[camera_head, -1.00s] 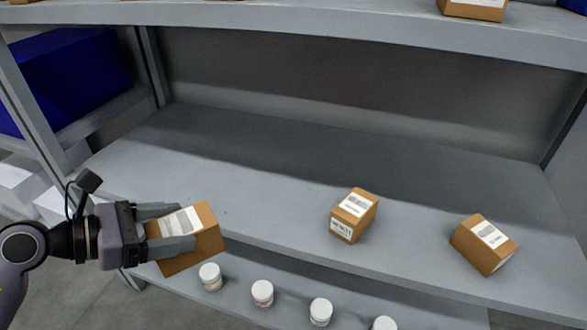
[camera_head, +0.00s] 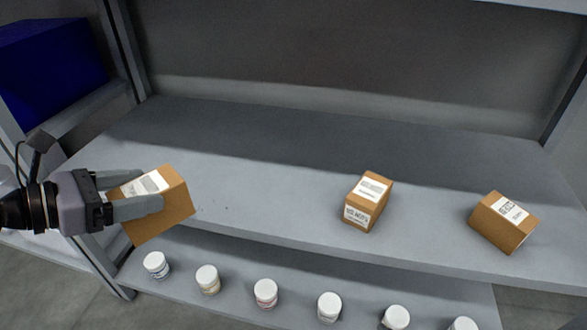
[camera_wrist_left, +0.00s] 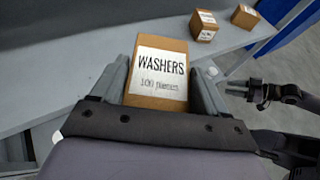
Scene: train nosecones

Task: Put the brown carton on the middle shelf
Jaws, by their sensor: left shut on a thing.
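The brown carton (camera_head: 172,205) is held in my left gripper (camera_head: 140,198) at the left of the head view, tilted, in front of the left end of the middle shelf (camera_head: 255,185). In the left wrist view the carton (camera_wrist_left: 160,62) sits between the two fingers (camera_wrist_left: 160,85), its white label reading "WASHERS 100 pieces" facing the camera. Whether the carton touches the shelf edge I cannot tell.
Two other brown cartons stand on the middle shelf, one right of centre (camera_head: 367,203) and one at the right (camera_head: 503,222). Several white-lidded jars (camera_head: 266,292) stand on the shelf below. A blue bin (camera_head: 52,72) is at the left. The shelf's left and middle are clear.

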